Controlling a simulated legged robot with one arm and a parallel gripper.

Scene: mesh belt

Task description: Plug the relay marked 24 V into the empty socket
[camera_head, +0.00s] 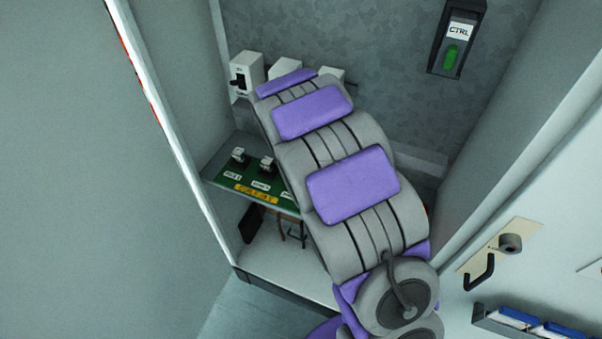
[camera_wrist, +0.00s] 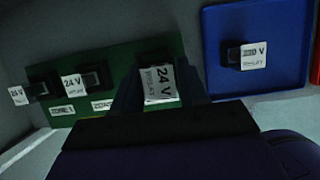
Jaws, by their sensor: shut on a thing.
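In the wrist view my gripper (camera_wrist: 160,88) is shut on a relay (camera_wrist: 158,84) whose white label reads "24 V RELAY". The relay is between the dark fingers, in front of the green board (camera_wrist: 118,58). A dark shape, perhaps a socket, shows just behind it; I cannot tell whether they touch. Two other relays stand on the board to the left, one marked 24 V (camera_wrist: 73,85) and one at the far left (camera_wrist: 20,95). In the head view the green board (camera_head: 225,180) carries two visible relays; my arm hides its right part and my gripper.
In the wrist view a blue tray (camera_wrist: 220,25) right of the board holds another relay (camera_wrist: 253,55), its number partly unreadable. In the head view, cabinet walls enclose the board. White switch units (camera_head: 246,75) sit behind, a CTRL box (camera_head: 458,38) is higher up, and a hook (camera_head: 480,272) is at right.

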